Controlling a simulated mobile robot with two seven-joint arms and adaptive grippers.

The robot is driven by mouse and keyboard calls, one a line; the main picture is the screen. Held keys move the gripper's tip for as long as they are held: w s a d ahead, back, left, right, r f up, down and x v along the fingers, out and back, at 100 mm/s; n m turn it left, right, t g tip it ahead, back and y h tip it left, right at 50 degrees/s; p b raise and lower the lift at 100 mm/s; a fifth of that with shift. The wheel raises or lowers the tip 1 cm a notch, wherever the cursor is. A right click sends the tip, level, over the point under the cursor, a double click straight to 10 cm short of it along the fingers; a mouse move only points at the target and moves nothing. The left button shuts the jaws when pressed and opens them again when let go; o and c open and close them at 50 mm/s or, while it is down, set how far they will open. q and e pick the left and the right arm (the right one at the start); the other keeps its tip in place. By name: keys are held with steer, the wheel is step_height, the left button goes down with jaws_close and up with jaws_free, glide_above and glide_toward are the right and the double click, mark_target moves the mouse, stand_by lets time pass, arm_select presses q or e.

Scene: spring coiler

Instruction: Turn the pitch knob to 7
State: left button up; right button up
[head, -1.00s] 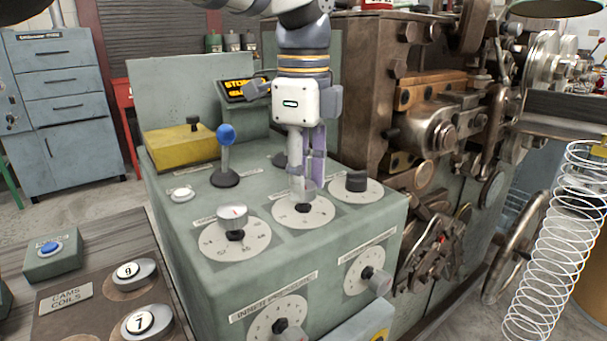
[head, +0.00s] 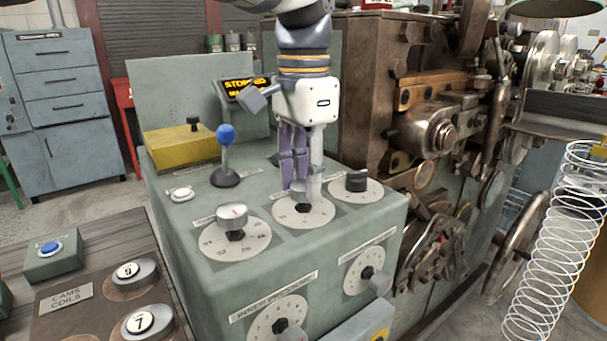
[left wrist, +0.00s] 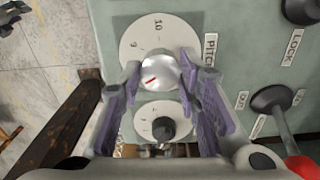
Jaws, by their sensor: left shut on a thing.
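The pitch knob (left wrist: 158,74) is silver with a red line on top, set on a pale round dial (left wrist: 128,42). The label PITCH (left wrist: 210,50) stands beside it. The numbers 10 and 9 show on the dial; the others near the line are hidden by a finger. The red line lies left and below the knob's middle in the left wrist view. My left gripper (left wrist: 159,68) is shut on the knob, one finger on each side. In the head view my left gripper (head: 303,192) comes down from above onto the middle dial (head: 318,214), hiding most of the knob.
A silver knob (head: 232,217) and a black knob (head: 356,181) stand on dials either side. A blue-topped lever (head: 226,135) rises behind to the left. The brown machine (head: 365,95) stands close on the right. A display (head: 248,88) sits behind.

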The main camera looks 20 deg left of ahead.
mark_target(303, 184)
arm_select(q)
steer(key=n, duration=1.1)
steer(key=shift+n, duration=0.4)
stand_by(0.4)
steer(key=o, duration=1.1)
steer(key=shift+o, duration=0.2)
steer(key=shift+r, duration=0.1)
step_height(303, 184, up, 12)
